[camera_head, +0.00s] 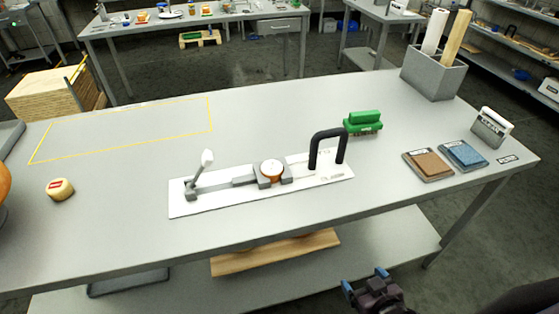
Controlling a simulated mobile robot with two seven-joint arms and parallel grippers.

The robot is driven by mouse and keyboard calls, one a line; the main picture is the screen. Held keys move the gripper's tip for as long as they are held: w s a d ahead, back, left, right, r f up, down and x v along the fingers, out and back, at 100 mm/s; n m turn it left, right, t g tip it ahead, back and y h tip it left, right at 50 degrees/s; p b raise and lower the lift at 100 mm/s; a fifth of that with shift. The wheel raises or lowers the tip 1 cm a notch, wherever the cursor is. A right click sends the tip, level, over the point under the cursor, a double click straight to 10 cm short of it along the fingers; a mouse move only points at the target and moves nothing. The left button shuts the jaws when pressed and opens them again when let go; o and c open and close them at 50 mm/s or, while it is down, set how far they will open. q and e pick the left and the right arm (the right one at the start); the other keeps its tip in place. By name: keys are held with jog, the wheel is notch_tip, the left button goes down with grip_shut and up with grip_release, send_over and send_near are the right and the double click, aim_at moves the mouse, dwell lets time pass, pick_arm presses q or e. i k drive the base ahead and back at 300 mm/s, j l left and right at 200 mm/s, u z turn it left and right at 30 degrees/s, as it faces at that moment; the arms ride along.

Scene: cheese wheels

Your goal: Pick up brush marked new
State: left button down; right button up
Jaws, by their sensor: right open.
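A green-handled brush (363,123) sits on the grey table, right of centre, behind the black upright handle. My right gripper (365,280) is open and empty, low in the view, in front of the table's near edge and apart from both brushes. My left gripper is not in view.
A white board (215,202) with a clamp, a small round piece (271,168) and a black handle (326,150) lies mid-table. Brown (428,164) and blue (464,155) pads lie right. A small cheese (60,189) sits left. The yellow-outlined area is clear.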

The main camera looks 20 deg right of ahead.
aim_at(358, 123)
jog(key=k+l+u, duration=0.1)
jog(key=l, duration=0.25)
jog(key=k+l+u, duration=0.15)
jog(key=l, duration=0.2)
jog(key=l+u, duration=0.1)
jog(key=l, duration=0.25)
jog(key=k+l+u, duration=0.15)
jog(key=l, duration=0.2)
